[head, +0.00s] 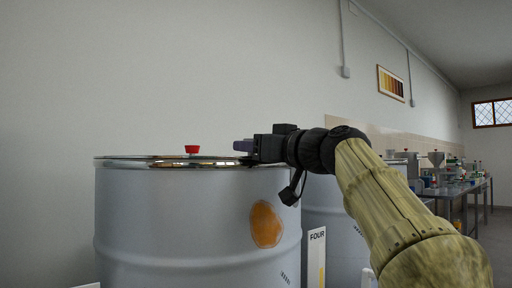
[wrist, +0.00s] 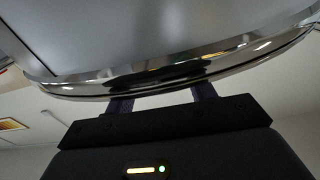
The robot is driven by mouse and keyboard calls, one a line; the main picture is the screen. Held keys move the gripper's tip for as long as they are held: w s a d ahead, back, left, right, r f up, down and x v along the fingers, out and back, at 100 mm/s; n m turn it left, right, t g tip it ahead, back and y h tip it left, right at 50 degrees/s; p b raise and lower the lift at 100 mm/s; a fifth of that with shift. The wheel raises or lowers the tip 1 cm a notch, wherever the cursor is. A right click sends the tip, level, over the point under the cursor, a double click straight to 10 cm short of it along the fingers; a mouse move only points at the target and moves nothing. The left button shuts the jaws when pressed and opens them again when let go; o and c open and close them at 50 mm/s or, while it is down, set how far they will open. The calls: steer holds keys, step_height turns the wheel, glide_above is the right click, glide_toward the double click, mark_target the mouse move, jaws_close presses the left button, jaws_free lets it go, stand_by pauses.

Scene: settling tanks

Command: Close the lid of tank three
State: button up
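A grey tank (head: 180,230) with an orange rust patch stands close in the head view; no number shows on it. A shiny metal lid (head: 150,161) with a red knob (head: 192,149) lies across its top, seen nearly edge-on; I cannot tell if it is fully seated. My gripper (head: 243,146) is at the right side of the lid, at rim height. In the wrist view my gripper (wrist: 162,98) has its two purple fingers spread apart, with nothing seen between them. The fingertips meet the shiny rim (wrist: 170,75) in the picture; contact is unclear.
A second grey tank (head: 340,225) stands behind to the right, and a label reading FOUR (head: 317,255) shows between the tanks. Metal tables with equipment (head: 455,185) stand further back right. A plain wall (head: 90,80) is behind the front tank.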

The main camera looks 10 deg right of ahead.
steer(key=b+v, duration=0.6)
steer(key=v, duration=1.1)
steer(key=shift+s+d, duration=0.15)
steer(key=shift+s, duration=0.05)
steer(key=shift+w, duration=0.1)
